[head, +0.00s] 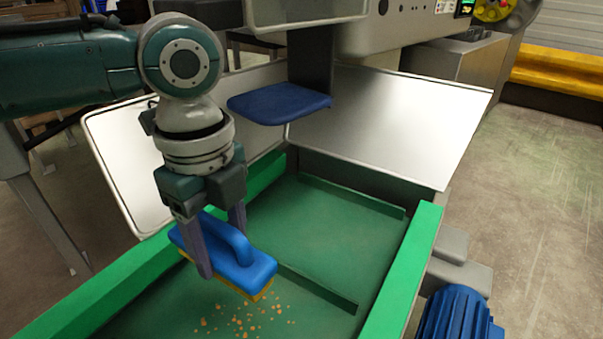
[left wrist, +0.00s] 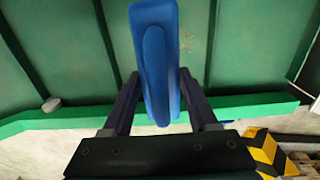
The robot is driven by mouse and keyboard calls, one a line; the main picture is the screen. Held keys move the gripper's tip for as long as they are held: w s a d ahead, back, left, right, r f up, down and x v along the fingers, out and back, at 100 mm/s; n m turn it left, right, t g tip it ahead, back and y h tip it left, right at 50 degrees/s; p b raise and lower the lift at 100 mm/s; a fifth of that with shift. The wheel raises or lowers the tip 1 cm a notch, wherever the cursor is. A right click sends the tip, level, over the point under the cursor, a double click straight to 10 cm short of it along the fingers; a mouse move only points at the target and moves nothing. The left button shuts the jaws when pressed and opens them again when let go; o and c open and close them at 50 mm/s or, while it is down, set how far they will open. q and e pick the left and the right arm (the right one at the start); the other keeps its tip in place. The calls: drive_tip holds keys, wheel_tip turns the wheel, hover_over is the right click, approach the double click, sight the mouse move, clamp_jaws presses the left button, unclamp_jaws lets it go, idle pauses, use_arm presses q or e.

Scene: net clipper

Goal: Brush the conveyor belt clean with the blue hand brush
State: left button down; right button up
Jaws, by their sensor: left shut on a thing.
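The blue hand brush (head: 222,254) has a loop handle and yellowish bristles on its underside. My left gripper (head: 222,247) is shut on it, with a finger on either side of the handle. The brush is over the left part of the green conveyor belt (head: 330,235); I cannot tell whether its bristles touch the belt. Orange crumbs (head: 243,321) lie scattered on the belt just in front of the brush. In the left wrist view the brush (left wrist: 156,60) stands between the fingers, with a few specks on the belt beyond it. My right gripper is not in view.
Green side rails (head: 412,245) edge the belt, and raised cleats (head: 318,289) cross it. Metal guard panels (head: 390,120) and a blue plate (head: 278,103) stand at the back. A blue motor (head: 458,316) sits outside the right rail. The belt's right part is clear.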

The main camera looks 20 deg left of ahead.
use_arm(q)
wheel_tip(320, 180, down, 12)
drive_tip(key=b, duration=0.9)
drive_tip(key=shift+f, duration=0.25)
